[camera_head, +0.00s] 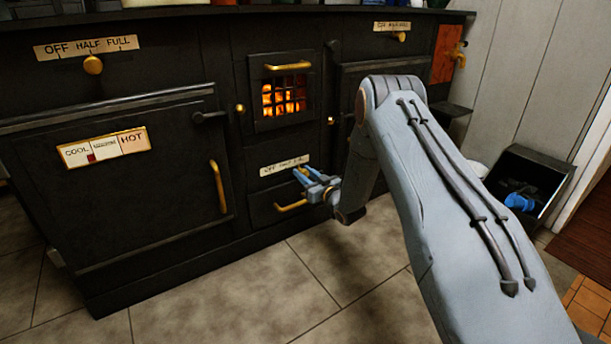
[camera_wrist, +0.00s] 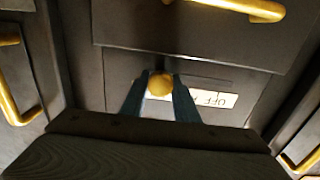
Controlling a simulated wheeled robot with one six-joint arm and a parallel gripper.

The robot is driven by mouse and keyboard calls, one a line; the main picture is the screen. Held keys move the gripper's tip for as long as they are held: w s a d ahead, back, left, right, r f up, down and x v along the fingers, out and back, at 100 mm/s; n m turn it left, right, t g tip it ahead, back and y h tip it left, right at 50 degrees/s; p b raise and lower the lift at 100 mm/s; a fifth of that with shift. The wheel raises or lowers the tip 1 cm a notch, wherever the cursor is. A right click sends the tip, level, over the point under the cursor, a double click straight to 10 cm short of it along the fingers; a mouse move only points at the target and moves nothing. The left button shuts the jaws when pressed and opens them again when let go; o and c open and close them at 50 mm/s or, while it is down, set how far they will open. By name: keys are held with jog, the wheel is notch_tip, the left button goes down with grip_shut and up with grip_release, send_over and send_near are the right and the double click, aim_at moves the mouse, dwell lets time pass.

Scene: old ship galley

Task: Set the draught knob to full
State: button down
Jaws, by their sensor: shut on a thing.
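The brass draught knob (camera_wrist: 161,84) sits on the dark stove front below the firebox. Its label plate (camera_head: 284,166) reads OFF, HALF, FULL in the head view. The plate (camera_wrist: 217,98) also shows upside down in the wrist view, partly hidden by a finger. My gripper (camera_head: 305,176) reaches the stove from the right. In the wrist view my gripper (camera_wrist: 162,88) has its two blue fingers shut on the knob, one on each side. The fingers mostly hide the knob in the head view. I cannot tell which mark the knob points to.
A drawer with a brass handle (camera_head: 291,206) lies just below my gripper. The glowing firebox door (camera_head: 286,97) is above it. An oven door handle (camera_head: 218,187) stands to the left. Another knob (camera_head: 93,65) is at upper left. A black bin (camera_head: 530,175) stands at right.

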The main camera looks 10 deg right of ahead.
jog(key=shift+w+d, duration=0.2)
jog(key=shift+d, duration=0.3)
jog(key=c, duration=1.4)
grip_release()
jog(key=shift+d, duration=0.25)
jog(key=shift+a, duration=0.1)
jog(key=shift+a, duration=0.1)
jog(key=p+v, duration=0.3)
jog(key=v, duration=0.4)
jog(key=shift+s+p, duration=0.35)
jog(key=shift+s, duration=0.05)
